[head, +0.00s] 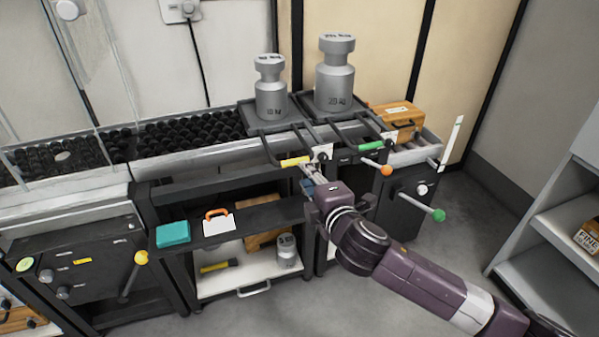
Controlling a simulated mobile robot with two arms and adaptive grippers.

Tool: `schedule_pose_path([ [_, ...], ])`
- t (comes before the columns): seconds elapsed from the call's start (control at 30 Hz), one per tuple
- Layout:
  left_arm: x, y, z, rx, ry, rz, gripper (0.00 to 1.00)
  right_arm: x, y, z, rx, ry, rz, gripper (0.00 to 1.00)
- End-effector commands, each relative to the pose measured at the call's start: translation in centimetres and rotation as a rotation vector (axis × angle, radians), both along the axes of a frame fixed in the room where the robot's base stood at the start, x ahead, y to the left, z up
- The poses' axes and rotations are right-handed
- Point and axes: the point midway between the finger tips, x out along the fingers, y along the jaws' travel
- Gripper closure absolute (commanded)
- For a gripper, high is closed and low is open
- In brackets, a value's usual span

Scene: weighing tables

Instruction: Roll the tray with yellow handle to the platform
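The tray with the yellow handle (246,118) is dark and sits at the right end of the roller bed (190,133). It carries a grey 10 kg weight (271,92). Its yellow handle (294,161) sticks out at the front on dark bars. My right gripper (312,172) is just below and right of the yellow handle, its fingers pointing toward it. Whether they touch it or are open or shut is too small to tell. The rollers run left to a part behind a clear panel; I cannot tell which part is the platform. My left gripper is not in view.
A second tray with a green handle (370,146) stands close on the right, bearing a larger weight (335,75). Levers with orange (386,170), green (438,215) and yellow (141,257) knobs stick out in front. The rollers left of the yellow-handled tray are clear.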

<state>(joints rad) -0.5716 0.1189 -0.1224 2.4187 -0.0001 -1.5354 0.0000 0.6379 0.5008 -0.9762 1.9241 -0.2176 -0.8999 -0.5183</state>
Motion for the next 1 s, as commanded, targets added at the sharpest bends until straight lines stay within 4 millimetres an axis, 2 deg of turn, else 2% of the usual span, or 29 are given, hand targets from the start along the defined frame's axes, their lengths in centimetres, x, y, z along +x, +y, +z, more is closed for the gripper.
schedule_pose_path([
  [0.17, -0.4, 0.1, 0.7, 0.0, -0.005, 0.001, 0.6, 0.0, 0.6, 0.8, -0.023, -0.031, 0.016, 0.73],
  [0.63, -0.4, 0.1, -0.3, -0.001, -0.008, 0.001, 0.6, 5.9, 2.5, -0.5, -0.02, -0.028, 0.015, 0.73],
  [1.0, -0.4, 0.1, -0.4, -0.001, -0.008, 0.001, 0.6, 6.8, 2.8, -0.6, -0.018, -0.028, 0.017, 0.73],
])
